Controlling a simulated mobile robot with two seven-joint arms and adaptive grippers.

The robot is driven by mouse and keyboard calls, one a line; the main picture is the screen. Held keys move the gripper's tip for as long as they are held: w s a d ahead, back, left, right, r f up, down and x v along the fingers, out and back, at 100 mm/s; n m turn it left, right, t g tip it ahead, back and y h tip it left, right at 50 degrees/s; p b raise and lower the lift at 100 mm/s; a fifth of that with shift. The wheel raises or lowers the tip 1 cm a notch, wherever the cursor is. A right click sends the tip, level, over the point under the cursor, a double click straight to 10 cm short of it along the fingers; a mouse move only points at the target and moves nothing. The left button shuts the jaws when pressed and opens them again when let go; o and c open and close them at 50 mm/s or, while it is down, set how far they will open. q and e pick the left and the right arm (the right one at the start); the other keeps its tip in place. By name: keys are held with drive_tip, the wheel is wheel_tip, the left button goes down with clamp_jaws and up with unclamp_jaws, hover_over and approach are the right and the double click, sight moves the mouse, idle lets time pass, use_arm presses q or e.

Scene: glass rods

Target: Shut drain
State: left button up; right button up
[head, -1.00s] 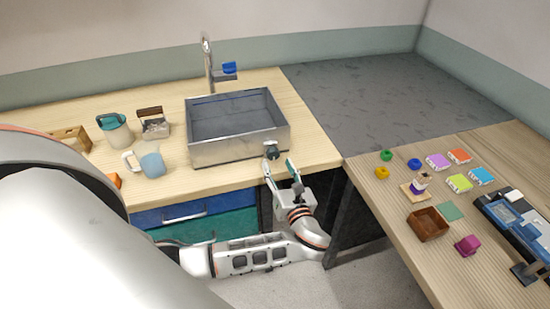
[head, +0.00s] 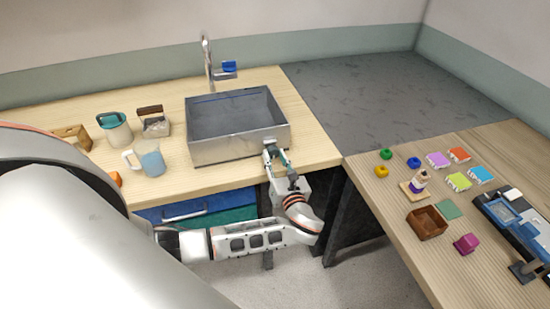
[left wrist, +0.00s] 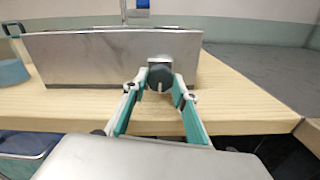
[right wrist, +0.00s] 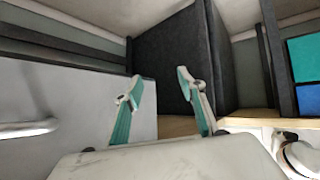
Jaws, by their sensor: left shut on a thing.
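The metal sink (head: 225,150) sits on the wooden counter, with a dark round drain knob on its front wall near the right corner. My left gripper (head: 272,150) reaches that corner from below and in front. In the left wrist view, its fingers (left wrist: 160,80) close around the sides of the dark knob (left wrist: 160,74), which shows a pale upright mark. In the head view the fingers largely hide the knob. My right gripper (right wrist: 160,85) is open and empty in the right wrist view, away from the sink. The drain inside the basin cannot be made out.
The tap (head: 208,65) with a blue handle (head: 229,67) stands behind the sink. A blue cup (head: 152,160) and a teal-lidded jug (head: 115,128) stand to its left. Blue and teal drawers lie below the counter. The side table (head: 395,215) at right holds small objects.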

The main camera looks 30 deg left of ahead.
use_arm(q)
drive_tip(key=m, duration=0.4)
drive_tip(key=shift+m, duration=0.3)
drive_tip(key=m, duration=0.4)
drive_tip(key=shift+m, duration=0.3)
drive_tip(key=m, duration=0.4)
drive_tip(key=shift+m, duration=2.4)
drive_tip(key=o, duration=1.1)
